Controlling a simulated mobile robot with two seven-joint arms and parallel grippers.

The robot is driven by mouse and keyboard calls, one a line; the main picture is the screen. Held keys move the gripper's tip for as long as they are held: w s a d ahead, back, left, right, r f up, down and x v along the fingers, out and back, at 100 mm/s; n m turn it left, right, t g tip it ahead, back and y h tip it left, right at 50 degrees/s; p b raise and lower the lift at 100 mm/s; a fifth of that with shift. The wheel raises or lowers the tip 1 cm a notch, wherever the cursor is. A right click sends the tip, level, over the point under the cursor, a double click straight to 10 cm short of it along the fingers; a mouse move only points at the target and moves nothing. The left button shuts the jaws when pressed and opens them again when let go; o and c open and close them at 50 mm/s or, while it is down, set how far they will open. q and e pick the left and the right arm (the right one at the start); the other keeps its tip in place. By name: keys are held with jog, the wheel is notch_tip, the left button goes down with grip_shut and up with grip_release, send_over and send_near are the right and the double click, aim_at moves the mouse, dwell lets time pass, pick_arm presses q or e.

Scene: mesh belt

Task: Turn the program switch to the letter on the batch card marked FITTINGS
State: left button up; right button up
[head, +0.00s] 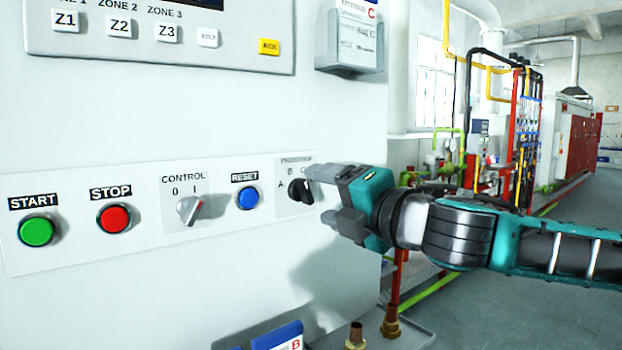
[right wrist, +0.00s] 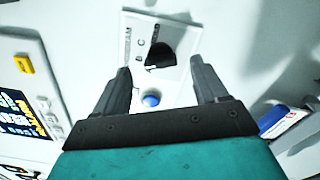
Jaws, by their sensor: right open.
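The program switch (head: 299,190) is a black knob on the white panel, with letters A and B visible beside it in the head view. It also shows in the right wrist view (right wrist: 159,57), just beyond the fingertips; where its pointer stands is unclear. My right gripper (head: 323,195) is open and empty, its fingers spread in front of the knob. A batch card with a red C (head: 369,13) sits in a grey holder at the top; its heading is too blurred to read surely. Another card with a B (head: 280,338) is cut off below. My left gripper is out of view.
On the same strip are the blue RESET button (head: 248,198), the CONTROL selector (head: 189,209), the red STOP button (head: 114,218) and the green START button (head: 37,230). Zone buttons (head: 119,27) are above. Pipes (head: 392,300) stand below my right arm.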

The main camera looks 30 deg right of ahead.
aim_at(309, 193)
jog(key=shift+w+a+r+p, duration=0.15)
jog(key=shift+w+a+p, duration=0.1)
jog(key=shift+w+p, duration=1.05)
jog(key=shift+w, duration=0.65)
jog(key=shift+f, duration=0.2)
jog(key=shift+c, duration=0.3)
jog(key=c, duration=1)
